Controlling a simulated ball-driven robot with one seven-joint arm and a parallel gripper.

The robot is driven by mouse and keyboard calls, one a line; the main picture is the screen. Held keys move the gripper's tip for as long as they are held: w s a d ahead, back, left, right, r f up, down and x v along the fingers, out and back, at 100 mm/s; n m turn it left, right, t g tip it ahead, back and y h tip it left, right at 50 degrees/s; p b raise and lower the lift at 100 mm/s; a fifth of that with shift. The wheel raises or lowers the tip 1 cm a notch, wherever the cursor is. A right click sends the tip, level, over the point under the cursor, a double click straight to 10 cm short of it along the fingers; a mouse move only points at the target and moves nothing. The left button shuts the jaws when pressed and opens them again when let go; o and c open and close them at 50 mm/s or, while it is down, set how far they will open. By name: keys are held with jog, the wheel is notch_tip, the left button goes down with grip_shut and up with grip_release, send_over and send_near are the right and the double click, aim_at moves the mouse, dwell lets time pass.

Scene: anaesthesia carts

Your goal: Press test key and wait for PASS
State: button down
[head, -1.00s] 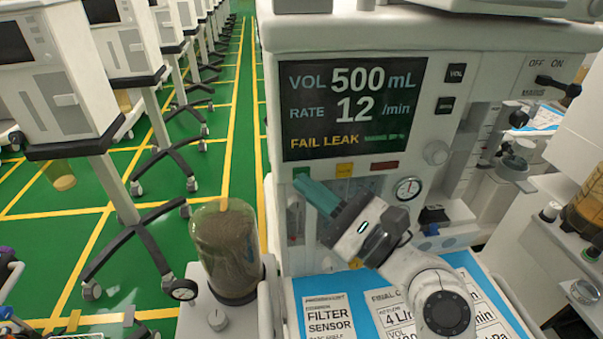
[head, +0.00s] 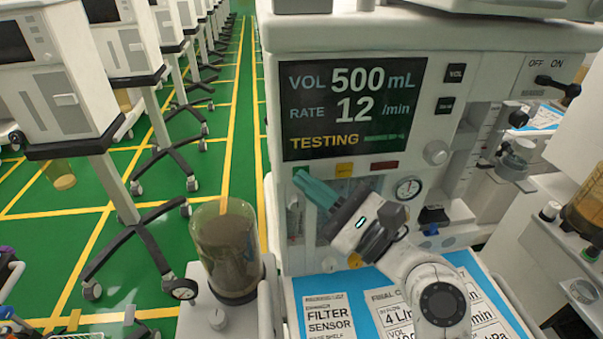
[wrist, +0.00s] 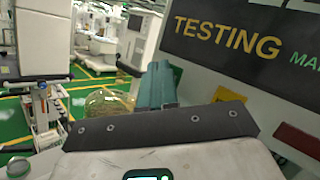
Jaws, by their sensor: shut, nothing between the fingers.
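The machine's screen (head: 352,108) reads VOL 500 mL, RATE 12 /min and TESTING in yellow. TESTING also fills the wrist view's screen (wrist: 225,40). Below it sit a green key (head: 299,171), a yellow key (head: 344,169) and a red key (head: 384,165). I cannot read their labels. My gripper (head: 302,180) has its teal fingers shut and empty, the tips at the green key's lower edge; I cannot tell whether they touch it. In the wrist view the fingers (wrist: 157,84) stand left of the yellow key (wrist: 228,95).
A clear canister (head: 227,250) stands left of my arm. A round gauge (head: 408,188) and a white knob (head: 435,153) lie right of the gripper. More carts (head: 60,75) line the green floor at left.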

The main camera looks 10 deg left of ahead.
jog(key=shift+s, duration=0.1)
jog(key=shift+s+d+p, duration=0.25)
jog(key=shift+s+p, duration=0.25)
jog(key=shift+s, duration=0.25)
jog(key=s+p, duration=0.1)
jog(key=s, duration=0.1)
jog(key=s+d, duration=0.1)
jog(key=s, duration=0.1)
jog(key=shift+s+d+p, duration=0.2)
jog(key=shift+s+p, duration=0.15)
jog(key=shift+s, duration=0.05)
dwell(0.6)
